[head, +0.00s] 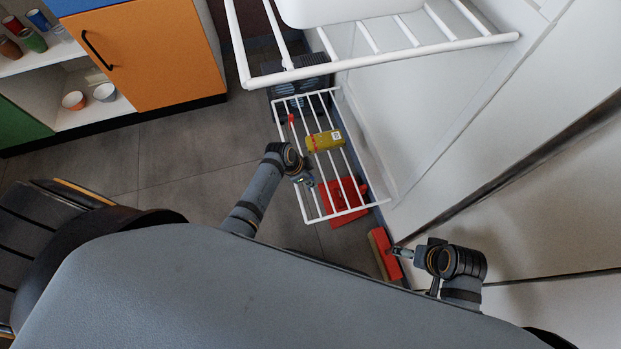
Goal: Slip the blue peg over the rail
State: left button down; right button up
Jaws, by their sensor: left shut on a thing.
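My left gripper (303,179) is at the left side of the lower white wire rack (307,204). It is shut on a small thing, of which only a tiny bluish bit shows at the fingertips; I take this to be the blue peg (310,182). The peg's shape and tilt are too small to tell. The rack's long side wire (291,148), a possible rail, runs close by the gripper; whether the peg touches it I cannot tell. My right gripper (402,252) is at the lower right beside a red block-like thing; its fingers are too small to read.
A yellow package (324,140) lies on the lower rack. A red dustpan-like thing (343,202) is below it, and a red and tan brush-like thing (383,253) by the white wall. An upper white rack (385,58) overhangs. An orange cabinet (150,55) stands left; grey floor between is clear.

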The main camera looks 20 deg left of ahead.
pick_arm(q)
jog(key=c, duration=1.2)
grip_release()
jog(key=v, duration=1.2)
jog(key=shift+w, duration=0.1)
